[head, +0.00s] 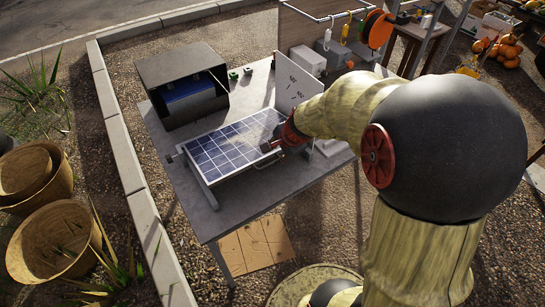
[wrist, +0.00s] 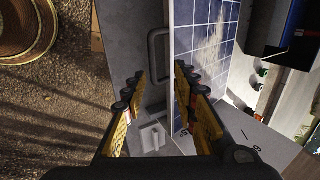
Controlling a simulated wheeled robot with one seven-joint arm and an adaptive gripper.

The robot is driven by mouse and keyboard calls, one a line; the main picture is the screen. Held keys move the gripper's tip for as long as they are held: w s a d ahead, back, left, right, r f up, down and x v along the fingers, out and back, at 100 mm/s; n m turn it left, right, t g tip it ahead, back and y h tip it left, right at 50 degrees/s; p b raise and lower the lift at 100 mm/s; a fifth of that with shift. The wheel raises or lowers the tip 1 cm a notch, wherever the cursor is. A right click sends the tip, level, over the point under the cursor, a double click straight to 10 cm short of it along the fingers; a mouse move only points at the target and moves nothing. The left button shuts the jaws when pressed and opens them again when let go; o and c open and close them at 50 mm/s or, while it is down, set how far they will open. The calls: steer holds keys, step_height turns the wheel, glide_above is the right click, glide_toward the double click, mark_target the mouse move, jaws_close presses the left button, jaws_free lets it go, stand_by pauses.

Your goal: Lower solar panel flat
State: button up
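The solar panel (head: 228,146) has a blue-and-white grid and sits tilted on its stand on the grey table. In the wrist view the panel (wrist: 207,38) is upper right, with dusty pale patches and a pale side edge. My gripper (head: 272,148) is at the panel's right end. In the wrist view my gripper (wrist: 155,88) has its two yellow-and-black fingers spread, with nothing clasped between them. The right finger overlaps the panel's edge; I cannot tell whether it touches. A grey bar loop (wrist: 152,58) shows beyond the fingertips. My arm hides part of the table in the head view.
An open dark box (head: 180,68) with a blue item inside stands behind the panel on the table (head: 215,222). A white marked board (head: 291,84) stands upright at the back. The table's front left is clear. Woven baskets (head: 58,238) stand on the ground at left.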

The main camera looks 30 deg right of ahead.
steer(key=v, duration=0.6)
steer(key=shift+c, duration=0.4)
steer(key=shift+a, duration=0.3)
steer(key=shift+c, duration=0.5)
steer(key=a, duration=0.2)
steer(key=w+a+n+p, duration=0.1)
steer(key=a, duration=0.1)
steer(key=w+a+n+p, duration=0.1)
steer(key=a, duration=0.2)
steer(key=shift+r+g+y, duration=0.35)
steer(key=shift+g+y, duration=0.05)
steer(key=c, duration=0.4)
steer(key=a+n+p, duration=0.1)
steer(key=a+n, duration=0.1)
steer(key=a+n+g+p, duration=0.1)
steer(key=n, duration=0.2)
steer(key=a+n+p, duration=0.1)
steer(key=a+n, duration=0.1)
steer(key=shift+w+a+g+h, duration=0.2)
steer(key=shift+a+g+h, duration=0.1)
steer(key=shift+h, duration=0.1)
jaws_close()
steer(key=n+g+h, duration=0.1)
steer(key=n+h, duration=0.2)
steer(key=n, duration=0.6)
glide_toward(258, 170)
steer(key=b+x, duration=0.1)
steer(key=x, duration=0.5)
steer(key=shift+d+f, duration=0.2)
steer(key=shift+f, duration=0.15)
